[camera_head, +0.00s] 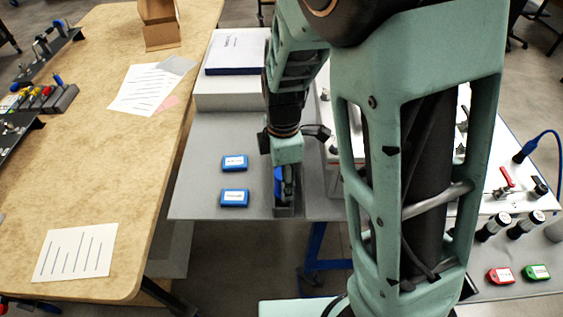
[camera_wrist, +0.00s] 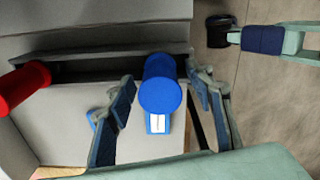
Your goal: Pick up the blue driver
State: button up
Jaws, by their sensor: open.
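The blue driver (camera_wrist: 161,88) stands in a dark grey slotted holder (camera_wrist: 85,66) in the wrist view, its rounded end toward the camera. My gripper (camera_wrist: 166,82) is open, with one finger on each side of the driver. I cannot tell whether either finger touches it. A red driver (camera_wrist: 22,86) sits at the left end of the same holder, outside the fingers. In the head view my gripper (camera_head: 285,180) points down at the holder (camera_head: 288,211), on the grey table. A bit of blue shows there beside the fingers, but the driver is mostly hidden.
Two blue labelled boxes (camera_head: 235,163) (camera_head: 235,198) lie left of the holder on the grey table (camera_head: 200,150). A white case (camera_head: 237,52) is behind. A wooden bench (camera_head: 90,160) with papers is at left. A white panel with connectors (camera_head: 505,200) is right of my arm.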

jog(key=shift+c, duration=0.3)
grip_shut()
